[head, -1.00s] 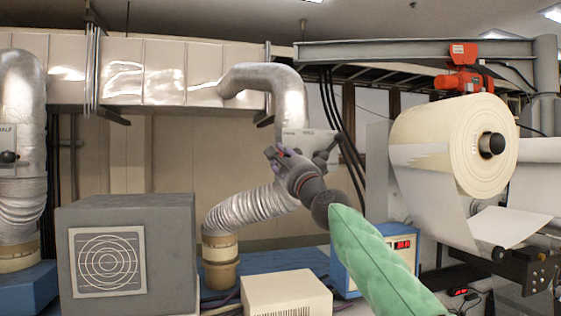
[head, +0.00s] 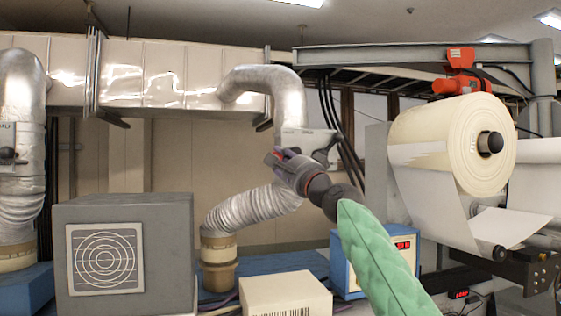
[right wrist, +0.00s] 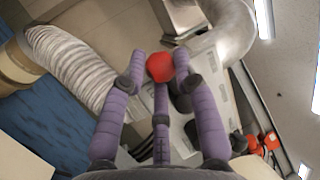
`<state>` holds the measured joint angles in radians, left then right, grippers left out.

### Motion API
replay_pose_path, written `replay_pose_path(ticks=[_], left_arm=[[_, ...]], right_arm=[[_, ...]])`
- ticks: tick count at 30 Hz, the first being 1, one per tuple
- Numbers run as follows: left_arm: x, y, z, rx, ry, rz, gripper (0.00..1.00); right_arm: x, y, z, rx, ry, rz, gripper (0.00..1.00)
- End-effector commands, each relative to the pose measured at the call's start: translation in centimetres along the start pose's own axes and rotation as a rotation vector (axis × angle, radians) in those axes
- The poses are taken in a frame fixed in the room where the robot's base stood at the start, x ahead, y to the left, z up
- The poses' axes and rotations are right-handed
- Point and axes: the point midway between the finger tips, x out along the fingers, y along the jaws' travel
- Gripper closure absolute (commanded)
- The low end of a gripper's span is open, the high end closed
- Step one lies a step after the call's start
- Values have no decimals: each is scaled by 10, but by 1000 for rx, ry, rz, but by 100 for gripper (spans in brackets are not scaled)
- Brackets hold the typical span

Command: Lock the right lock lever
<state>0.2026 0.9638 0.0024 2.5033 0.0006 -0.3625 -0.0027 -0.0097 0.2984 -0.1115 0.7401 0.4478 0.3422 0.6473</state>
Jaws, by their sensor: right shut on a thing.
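The right lock lever's red ball knob (right wrist: 160,67) sits between the purple fingers of my right gripper (right wrist: 160,75) in the right wrist view. The fingers are closed around it. In the head view my right gripper (head: 277,158) is at the grey plate (head: 306,140) on the right-hand silver duct, and a little red shows at its fingertips. The gripper hides most of the lever. A dark part shows on the plate just right of my gripper. My left gripper is not in view.
A corrugated hose (head: 250,210) hangs below the plate. A grey box (head: 125,250), a cream box (head: 285,295) and a blue box (head: 345,265) stand in front. A large paper roll (head: 450,145) is at the right. Another duct (head: 22,90) with a plate stands at the left.

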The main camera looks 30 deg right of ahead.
Motion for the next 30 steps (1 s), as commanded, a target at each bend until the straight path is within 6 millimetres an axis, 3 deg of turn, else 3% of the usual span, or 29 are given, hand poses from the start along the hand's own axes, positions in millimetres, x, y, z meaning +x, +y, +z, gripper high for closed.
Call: replay_pose_path(ticks=[2,3,5,20,30], left_arm=[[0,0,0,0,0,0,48],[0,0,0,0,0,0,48],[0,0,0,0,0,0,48],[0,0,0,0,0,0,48],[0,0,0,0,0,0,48]], right_arm=[[-2,-6,-4,-4,8,-10,100],[-2,-6,-4,-4,8,-10,65],[-2,-6,-3,-3,8,-10,48],[-3,-2,-1,1,1,-3,48],[-29,-2,-2,1,3,-2,48]])
